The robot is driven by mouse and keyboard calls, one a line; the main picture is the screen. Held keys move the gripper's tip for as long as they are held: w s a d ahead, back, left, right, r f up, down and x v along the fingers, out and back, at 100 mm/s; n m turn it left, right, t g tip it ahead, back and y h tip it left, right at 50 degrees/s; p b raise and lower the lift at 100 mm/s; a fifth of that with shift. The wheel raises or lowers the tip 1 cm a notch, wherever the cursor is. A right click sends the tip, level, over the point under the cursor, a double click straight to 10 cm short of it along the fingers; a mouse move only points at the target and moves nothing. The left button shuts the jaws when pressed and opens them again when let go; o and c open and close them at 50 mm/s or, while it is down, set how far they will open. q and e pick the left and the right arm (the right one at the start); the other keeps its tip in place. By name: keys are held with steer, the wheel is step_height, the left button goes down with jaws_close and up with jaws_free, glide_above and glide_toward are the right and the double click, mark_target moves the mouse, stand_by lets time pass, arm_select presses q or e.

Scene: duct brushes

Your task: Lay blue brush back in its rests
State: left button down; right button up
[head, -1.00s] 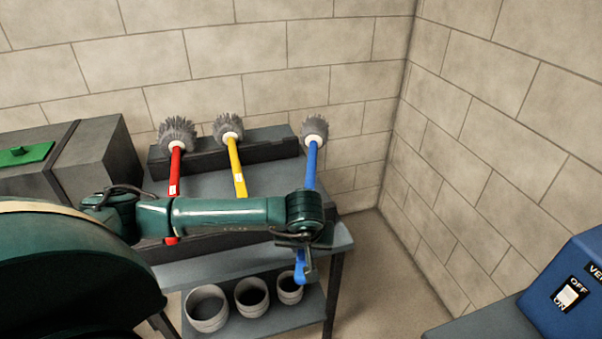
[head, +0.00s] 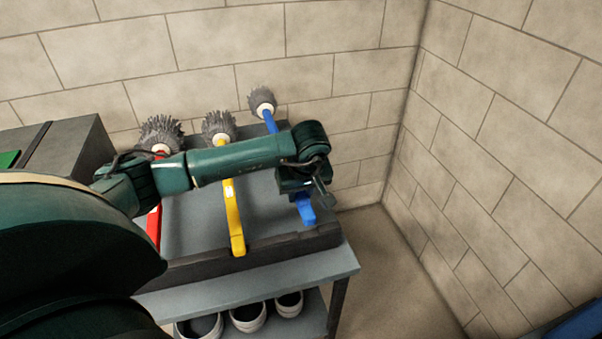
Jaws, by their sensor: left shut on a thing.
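The blue brush (head: 269,119) has a grey bristle head (head: 262,99) at the back and a blue handle whose end (head: 305,214) shows below my left gripper. My left gripper (head: 300,190) is shut on the blue handle; the wrist hides the middle of it. The brush slants, head to the upper left, and looks raised above the table. The rests are a dark rear rail, mostly hidden by my arm, and a dark front rail (head: 200,267). My right gripper is out of view.
A yellow brush (head: 235,215) and a red brush (head: 153,228) lie on the rests to the left, partly behind my arm. The table's shelf below holds several round pots (head: 248,315). Brick walls (head: 490,170) stand close behind and to the right.

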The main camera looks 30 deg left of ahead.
arm_select(q)
steer(key=shift+w+a, duration=0.2)
steer(key=shift+w, duration=0.15)
steer(key=shift+s+d+f+b, duration=0.1)
steer(key=shift+s+f+b, duration=0.05)
steer(key=shift+f+b, duration=0.75)
steer(key=shift+f, duration=0.3)
steer(key=shift+f+b, duration=0.55)
steer(key=shift+f, duration=0.3)
steer(key=shift+f+b, duration=0.35)
steer(key=shift+f, duration=0.25)
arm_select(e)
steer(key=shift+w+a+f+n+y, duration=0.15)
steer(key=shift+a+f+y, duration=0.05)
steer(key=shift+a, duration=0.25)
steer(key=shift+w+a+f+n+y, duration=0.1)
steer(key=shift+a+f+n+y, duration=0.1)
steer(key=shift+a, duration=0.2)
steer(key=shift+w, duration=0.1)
arm_select(q)
steer(key=c, duration=1.1)
jaws_free()
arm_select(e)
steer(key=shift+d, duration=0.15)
